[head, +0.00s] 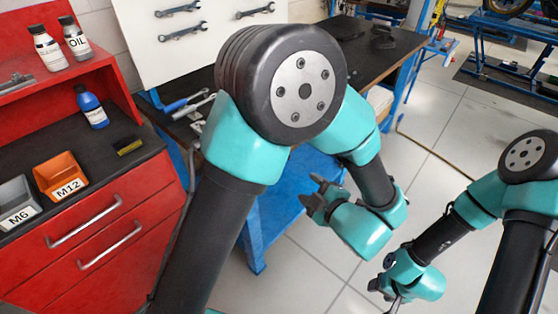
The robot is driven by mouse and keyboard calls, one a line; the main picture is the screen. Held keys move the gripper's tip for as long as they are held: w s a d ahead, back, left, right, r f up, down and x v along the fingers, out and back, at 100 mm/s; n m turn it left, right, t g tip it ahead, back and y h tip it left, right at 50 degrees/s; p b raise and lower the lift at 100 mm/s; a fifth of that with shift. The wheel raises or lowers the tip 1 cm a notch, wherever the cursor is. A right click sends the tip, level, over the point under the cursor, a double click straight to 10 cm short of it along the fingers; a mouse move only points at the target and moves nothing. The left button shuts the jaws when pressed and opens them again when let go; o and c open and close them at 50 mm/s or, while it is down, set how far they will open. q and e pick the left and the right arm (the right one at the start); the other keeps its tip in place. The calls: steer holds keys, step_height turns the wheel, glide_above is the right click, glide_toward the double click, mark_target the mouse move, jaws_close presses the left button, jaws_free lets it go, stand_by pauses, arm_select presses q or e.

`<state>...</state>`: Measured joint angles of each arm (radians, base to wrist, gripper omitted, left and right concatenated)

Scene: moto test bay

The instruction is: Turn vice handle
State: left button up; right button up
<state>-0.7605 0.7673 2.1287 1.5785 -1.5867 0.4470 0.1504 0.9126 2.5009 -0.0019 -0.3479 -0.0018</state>
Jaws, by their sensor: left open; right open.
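A small dark shape on the far part of the black bench top looks like the vice (383,38); its handle cannot be made out. My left gripper (316,196) hangs in front of the bench, below its top and well apart from the vice. Its dark fingers are open and empty, pointing left. My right gripper (384,287) is low at the bottom right, over the floor and far from the bench. It is open, and its fingertips are partly hidden. My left arm hides much of the bench.
The workbench (405,57) has a blue frame. Wrenches hang on a white board (138,22) behind it. A red cabinet (95,215) at left holds bottles, an orange M12 bin (60,176) and a grey M6 bin (17,203). Tiled floor (440,130) is open at right.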

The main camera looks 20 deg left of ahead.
arm_select(q)
steer(key=x, duration=1.7)
steer(key=c, duration=0.9)
